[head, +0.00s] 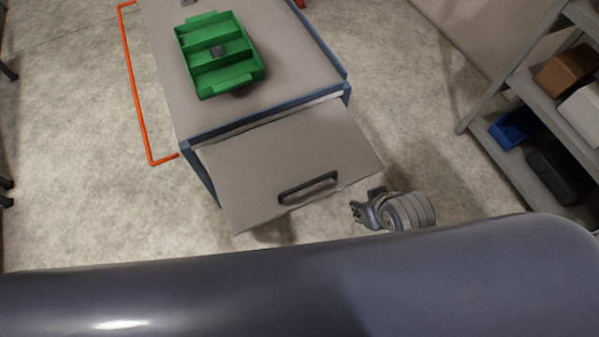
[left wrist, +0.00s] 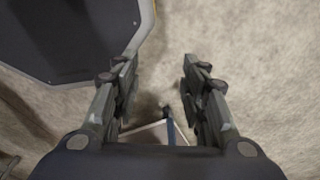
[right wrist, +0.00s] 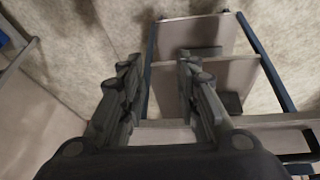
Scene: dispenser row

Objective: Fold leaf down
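The leaf (head: 265,150) is a grey panel with a black handle (head: 308,187) near its outer edge. It sticks out from the near end of the blue-framed cart (head: 285,50), raised roughly level with the cart top. My right gripper (head: 362,210) is just off the leaf's outer right corner, apart from the handle. In the right wrist view it is open (right wrist: 160,68) with nothing between its fingers. My left gripper (left wrist: 158,72) is open and empty above the floor in the left wrist view; the head view does not show it.
A green divided tray (head: 218,52) with a small dark item in it stands on the cart top. An orange rail (head: 136,95) runs along the cart's left side. A shelf rack (head: 540,150) with bins stands at the right. Bare floor lies between cart and rack.

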